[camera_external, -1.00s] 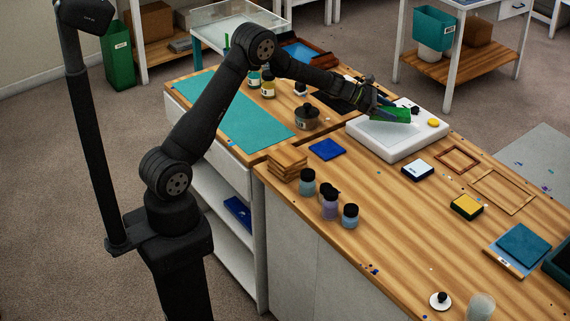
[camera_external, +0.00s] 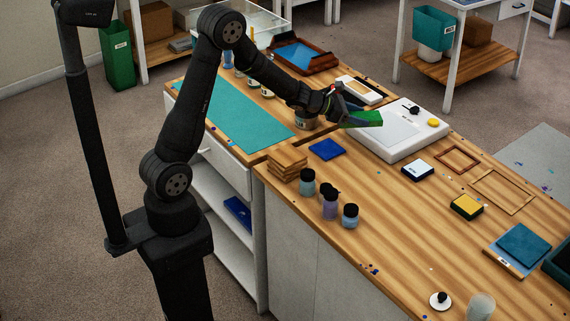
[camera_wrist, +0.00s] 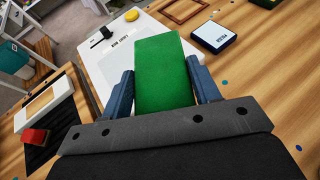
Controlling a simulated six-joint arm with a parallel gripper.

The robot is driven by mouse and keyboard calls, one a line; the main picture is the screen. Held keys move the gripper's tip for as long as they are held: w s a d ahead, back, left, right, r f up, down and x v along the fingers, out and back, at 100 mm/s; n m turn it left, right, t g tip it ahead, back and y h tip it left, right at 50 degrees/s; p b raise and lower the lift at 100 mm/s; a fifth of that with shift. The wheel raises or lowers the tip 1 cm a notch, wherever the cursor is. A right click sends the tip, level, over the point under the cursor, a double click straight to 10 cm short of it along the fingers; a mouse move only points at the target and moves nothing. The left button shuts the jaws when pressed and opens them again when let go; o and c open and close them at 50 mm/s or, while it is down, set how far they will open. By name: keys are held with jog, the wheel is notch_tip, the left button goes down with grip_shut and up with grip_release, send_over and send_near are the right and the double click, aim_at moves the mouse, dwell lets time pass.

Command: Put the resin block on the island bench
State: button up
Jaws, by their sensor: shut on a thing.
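The resin block is a green slab (camera_external: 363,119). My gripper (camera_external: 345,108) is shut on it and holds it in the air, beside the near left edge of the white device in the picture. In the wrist view the green block (camera_wrist: 163,72) sits between the two blue fingers of my gripper (camera_wrist: 163,90). The island bench (camera_external: 400,225) is the long wooden-topped bench under and to the right of the block. A wooden bench with a teal mat (camera_external: 235,112) adjoins it on the left. The lower face of the block is hidden.
A white flat device (camera_external: 425,133) stands behind the block. A blue square (camera_external: 326,149), stacked wooden pieces (camera_external: 287,163), several jars (camera_external: 330,204), a white-topped box (camera_external: 418,169) and a yellow-topped box (camera_external: 466,206) lie on the bench. Bare wood shows between them and towards the front.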

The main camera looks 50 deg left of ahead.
jog(key=s+a+f+n+t+y, duration=0.1)
jog(key=s+a+f+n+y, duration=0.2)
jog(key=s+a, duration=0.4)
jog(key=shift+m+h, duration=0.5)
jog(key=shift+m, duration=0.1)
jog(key=w+d+r, duration=0.1)
jog(key=w+d, duration=0.1)
jog(key=w+d+r, duration=0.1)
jog(key=w+d, duration=0.2)
jog(key=w+d+r, duration=0.1)
jog(key=w+d, duration=0.1)
jog(key=shift+w+d, duration=0.25)
jog(key=shift+w, duration=0.15)
jog(key=w+d+r, duration=0.4)
jog(key=w+d, duration=0.2)
jog(key=d, duration=0.3)
send_over(386, 128)
notch_tip(386, 128, down, 7)
jog(key=shift+s+d, duration=0.1)
jog(key=shift+d, duration=0.05)
jog(key=shift+f, duration=2)
jog(key=shift+f, duration=0.2)
jog(key=o, duration=1.2)
jog(key=shift+o, duration=0.2)
